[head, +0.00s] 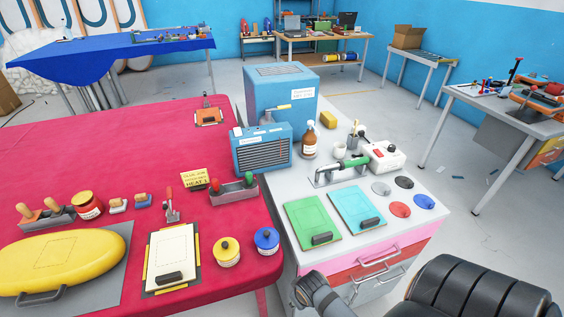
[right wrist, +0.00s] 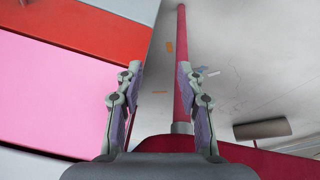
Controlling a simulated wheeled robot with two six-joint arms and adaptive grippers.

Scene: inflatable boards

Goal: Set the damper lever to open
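What looks like the damper lever (head: 277,107) is a thin bar with a pale yellow grip. It sticks out sideways by a grey duct piece above the small blue louvred unit (head: 262,149), in front of the larger blue box (head: 282,88). A small white label (head: 303,94) is on the large box, too small to read. My right gripper (right wrist: 158,85) is open and empty in the right wrist view, with drawer fronts and floor beyond it. It is well away from the lever. My left gripper is out of view.
A red-covered table (head: 130,150) with tools stands left.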

